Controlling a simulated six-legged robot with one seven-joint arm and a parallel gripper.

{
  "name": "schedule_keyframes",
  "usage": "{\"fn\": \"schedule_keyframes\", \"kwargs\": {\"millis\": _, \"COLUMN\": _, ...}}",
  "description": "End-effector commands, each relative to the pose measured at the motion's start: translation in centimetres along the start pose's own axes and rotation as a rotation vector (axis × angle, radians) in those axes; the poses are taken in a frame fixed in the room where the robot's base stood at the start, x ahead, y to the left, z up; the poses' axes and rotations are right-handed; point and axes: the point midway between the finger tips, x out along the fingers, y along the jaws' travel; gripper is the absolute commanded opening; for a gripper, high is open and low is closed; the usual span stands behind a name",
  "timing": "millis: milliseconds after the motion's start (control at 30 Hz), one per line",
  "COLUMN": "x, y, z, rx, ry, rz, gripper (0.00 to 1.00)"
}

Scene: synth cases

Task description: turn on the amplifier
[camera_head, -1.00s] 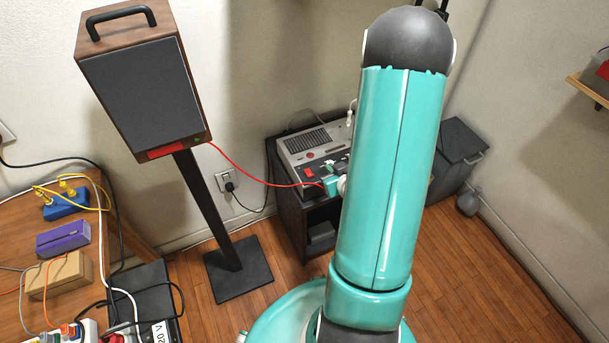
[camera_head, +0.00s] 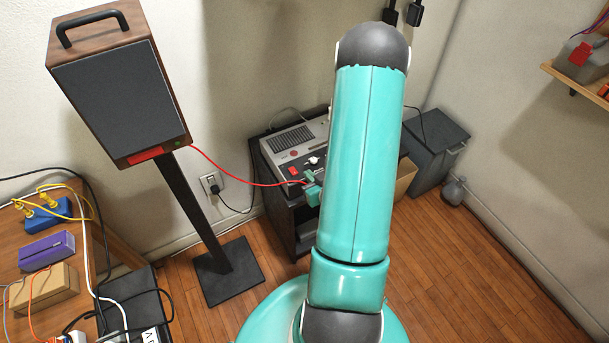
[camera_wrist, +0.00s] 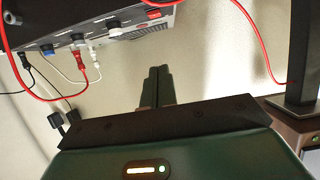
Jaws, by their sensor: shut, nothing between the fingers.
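The amplifier (camera_head: 290,140) is a grey unit with a vented top, standing on a dark cabinet. A red switch (camera_head: 294,171) shows on it, left of my gripper in the head view. In the wrist view the amplifier (camera_wrist: 110,22) is at the top left, seen upside down, with the red switch (camera_wrist: 158,13) at its right. My gripper (camera_wrist: 159,70) is shut and empty, with its fingers apart from the amplifier in that picture. In the head view my gripper (camera_head: 308,177) is partly hidden by my arm, which also covers the amplifier's right part.
A wooden speaker (camera_head: 125,90) on a black stand (camera_head: 205,215) stands left, with a small green light at its lower corner. A red cable (camera_head: 230,178) runs from it towards the amplifier. A cluttered table (camera_head: 110,235) is at left. A dark bin (camera_head: 432,150) stands right.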

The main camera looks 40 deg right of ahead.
Motion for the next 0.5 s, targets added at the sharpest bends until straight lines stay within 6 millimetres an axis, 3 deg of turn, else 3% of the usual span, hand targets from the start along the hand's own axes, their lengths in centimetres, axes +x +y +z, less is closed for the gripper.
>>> {"fn": "schedule_keyframes", "kwargs": {"millis": 500, "x": 9.4, "y": -0.3, "z": 0.6, "rx": 0.002, "ry": -0.004, "rz": -0.004, "gripper": 0.0}}
